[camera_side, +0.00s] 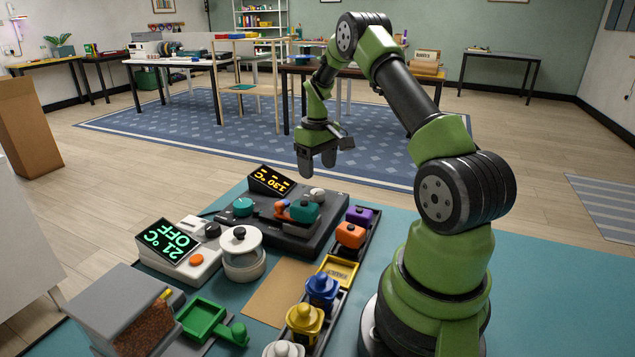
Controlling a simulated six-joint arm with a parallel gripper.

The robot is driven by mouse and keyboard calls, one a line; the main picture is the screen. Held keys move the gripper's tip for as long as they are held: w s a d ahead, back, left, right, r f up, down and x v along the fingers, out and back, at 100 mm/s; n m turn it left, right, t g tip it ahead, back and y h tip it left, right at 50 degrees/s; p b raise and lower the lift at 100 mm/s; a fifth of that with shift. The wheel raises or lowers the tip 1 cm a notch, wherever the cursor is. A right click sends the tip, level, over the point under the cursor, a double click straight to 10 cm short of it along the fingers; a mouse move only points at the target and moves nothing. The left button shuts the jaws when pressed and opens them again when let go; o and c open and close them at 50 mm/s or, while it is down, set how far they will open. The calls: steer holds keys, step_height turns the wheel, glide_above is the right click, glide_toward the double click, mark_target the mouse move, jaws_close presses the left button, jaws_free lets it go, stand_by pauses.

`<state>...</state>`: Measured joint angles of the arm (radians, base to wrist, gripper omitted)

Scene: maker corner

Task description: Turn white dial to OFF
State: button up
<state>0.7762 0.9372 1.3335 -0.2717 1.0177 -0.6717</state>
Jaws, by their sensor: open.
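A small whitish dial (318,194) sits at the back right of a dark grey machine (290,232); its pointer setting is too small to read. My gripper (318,172) is open and empty, pointing down. It hangs in the air and appears above and behind the whitish dial, apart from it.
A white unit (178,255) with a green display reading 21 °C OFF and an orange knob stands front left, beside a white lidded pot (243,262). A dark rack (357,232) of coloured knobbed pieces runs along the right. A green scoop (205,318) lies in front. The teal mat (540,290) is bare at right.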

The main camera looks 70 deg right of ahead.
mark_target(318, 191)
steer(key=shift+r, duration=1.6)
steer(key=a+r+t, duration=0.4)
steer(key=a+r, duration=1.1)
steer(key=a, duration=0.2)
steer(key=s+a+r+t+y, duration=0.2)
steer(key=s+a+t, duration=0.1)
steer(key=s+a, duration=1)
steer(key=shift+s+a+r, duration=0.15)
steer(key=shift+s+r, duration=0.05)
steer(key=shift+s, duration=0.15)
